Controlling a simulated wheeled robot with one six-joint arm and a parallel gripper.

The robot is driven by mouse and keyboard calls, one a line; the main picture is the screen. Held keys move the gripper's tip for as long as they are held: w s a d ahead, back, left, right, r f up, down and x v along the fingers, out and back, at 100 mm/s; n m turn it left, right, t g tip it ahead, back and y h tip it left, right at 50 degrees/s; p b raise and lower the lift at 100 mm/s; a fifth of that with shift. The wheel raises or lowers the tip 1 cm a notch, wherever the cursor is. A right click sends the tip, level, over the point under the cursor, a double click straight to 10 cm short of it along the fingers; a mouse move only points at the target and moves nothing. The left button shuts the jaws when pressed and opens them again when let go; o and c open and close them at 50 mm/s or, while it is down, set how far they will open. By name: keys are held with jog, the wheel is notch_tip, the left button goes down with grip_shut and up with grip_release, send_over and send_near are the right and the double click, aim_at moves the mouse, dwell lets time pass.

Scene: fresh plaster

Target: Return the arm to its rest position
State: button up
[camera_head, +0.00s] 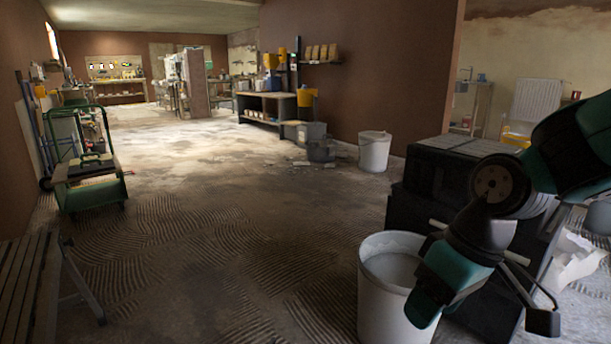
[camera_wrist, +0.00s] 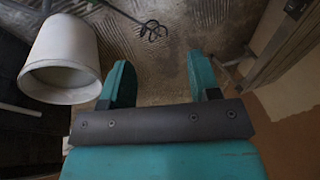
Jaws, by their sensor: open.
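My arm (camera_head: 500,205) reaches in from the right edge of the head view, bent downward in front of a black stacked case. Its teal and black lower end hangs beside and partly in front of a white bucket (camera_head: 378,310) holding pale material. In the wrist view my gripper (camera_wrist: 161,82) shows two teal fingers set wide apart. Nothing is between them but the floor beyond. The fingertips are hard to make out in the head view.
The black case (camera_head: 440,180) stands close behind my arm. A dark looped metal tool (camera_wrist: 153,30) is beyond the fingers. A green cart (camera_head: 92,190) and a slatted bench (camera_head: 30,285) are at left. Another white bucket (camera_head: 374,152) stands farther back. The ridged middle floor is clear.

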jog(key=s+a+r, duration=0.2)
jog(key=s+r, duration=0.2)
jog(key=s, duration=0.8)
notch_tip(320, 180, up, 36)
jog(key=p, duration=3.6)
jog(key=shift+w+n+y, duration=0.15)
jog(key=shift+n+y, duration=0.15)
